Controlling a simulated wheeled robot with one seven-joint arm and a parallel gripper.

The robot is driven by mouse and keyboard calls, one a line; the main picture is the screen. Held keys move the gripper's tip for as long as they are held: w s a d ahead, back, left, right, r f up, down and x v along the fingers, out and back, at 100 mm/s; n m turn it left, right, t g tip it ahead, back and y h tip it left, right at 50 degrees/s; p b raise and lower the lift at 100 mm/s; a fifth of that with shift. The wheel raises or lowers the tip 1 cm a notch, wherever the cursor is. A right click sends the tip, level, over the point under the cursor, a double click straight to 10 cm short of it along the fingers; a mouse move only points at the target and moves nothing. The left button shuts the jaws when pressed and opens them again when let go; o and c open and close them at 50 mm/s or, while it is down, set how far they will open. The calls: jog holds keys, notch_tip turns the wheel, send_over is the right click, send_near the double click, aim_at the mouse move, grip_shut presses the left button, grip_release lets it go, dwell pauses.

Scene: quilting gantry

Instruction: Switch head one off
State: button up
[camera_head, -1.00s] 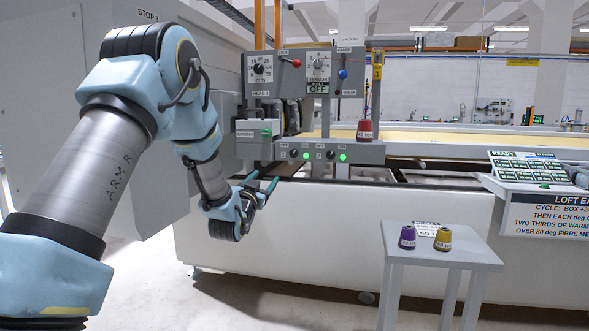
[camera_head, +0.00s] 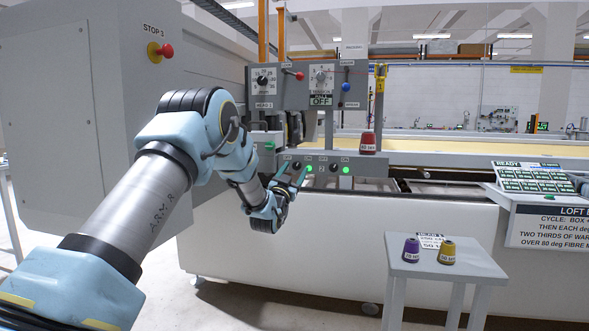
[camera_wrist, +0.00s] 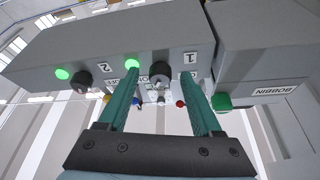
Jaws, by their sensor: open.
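The head one switch is a dark round knob (camera_wrist: 160,73) beside the label 1 on the grey switch panel (camera_head: 322,162). Its lamp (camera_wrist: 131,63) glows green next to it, close to the tip of one finger. My gripper (camera_wrist: 160,82) is open and empty. Its two green fingers point at the panel, one on each side of the head one knob in the wrist view. I cannot tell whether they touch it. In the head view my gripper (camera_head: 292,174) is just in front of the panel's left part.
The head two knob (camera_head: 334,168) and its lit green lamp (camera_head: 346,170) are to the right. A green bobbin button (camera_wrist: 221,102) is close to one finger. A red cone (camera_head: 368,142) stands on the panel. A small table (camera_head: 460,262) holds purple and yellow cones.

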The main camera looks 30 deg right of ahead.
jog(key=shift+w+d+r, duration=0.1)
jog(key=shift+d, duration=0.05)
grip_shut()
dwell(0.5)
